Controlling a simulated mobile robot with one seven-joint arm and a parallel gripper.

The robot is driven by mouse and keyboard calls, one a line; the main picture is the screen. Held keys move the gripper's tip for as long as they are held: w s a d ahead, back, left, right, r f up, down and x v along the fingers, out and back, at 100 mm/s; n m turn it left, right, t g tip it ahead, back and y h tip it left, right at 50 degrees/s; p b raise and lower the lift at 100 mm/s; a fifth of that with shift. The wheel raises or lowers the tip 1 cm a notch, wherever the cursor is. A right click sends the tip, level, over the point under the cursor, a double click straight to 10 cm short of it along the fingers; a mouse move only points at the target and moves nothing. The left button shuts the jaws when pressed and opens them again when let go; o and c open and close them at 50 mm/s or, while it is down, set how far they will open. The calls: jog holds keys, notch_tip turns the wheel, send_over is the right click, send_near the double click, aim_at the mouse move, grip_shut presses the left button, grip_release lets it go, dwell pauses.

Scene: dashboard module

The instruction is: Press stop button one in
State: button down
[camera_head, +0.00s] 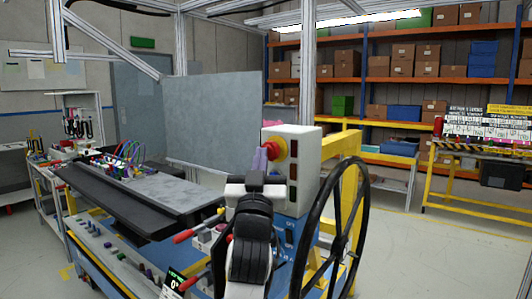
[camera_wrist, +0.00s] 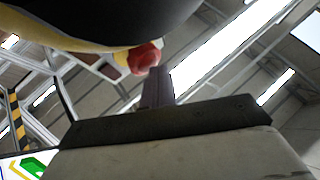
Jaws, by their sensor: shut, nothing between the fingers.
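A red stop button (camera_head: 275,148) with a yellow surround is on the upper left side of a pale upright control box (camera_head: 300,165). I take it as stop button one, though no label is legible. My gripper (camera_head: 261,158) is shut and empty, its fingertips close to the button's left edge in the head view. I cannot tell whether they touch it. In the wrist view a rounded red part (camera_wrist: 145,58) shows just beyond the tip of my shut gripper (camera_wrist: 157,74). A large dark shape with a yellowish edge covers the top left there.
A large black handwheel (camera_head: 333,240) stands right of the box. Red-handled levers (camera_head: 184,237) stick out left of my arm. A dark sloping console (camera_head: 135,195) with coloured cables lies at left. Open floor (camera_head: 430,255) is at right.

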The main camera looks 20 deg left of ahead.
jog(key=shift+s+a, duration=0.25)
jog(key=shift+s, duration=0.5)
jog(key=s, duration=0.1)
jog(key=s+a, duration=0.1)
jog(key=s, duration=0.2)
jog(key=shift+s+a+b, duration=0.35)
jog(key=shift+b, duration=0.05)
dwell(0.4)
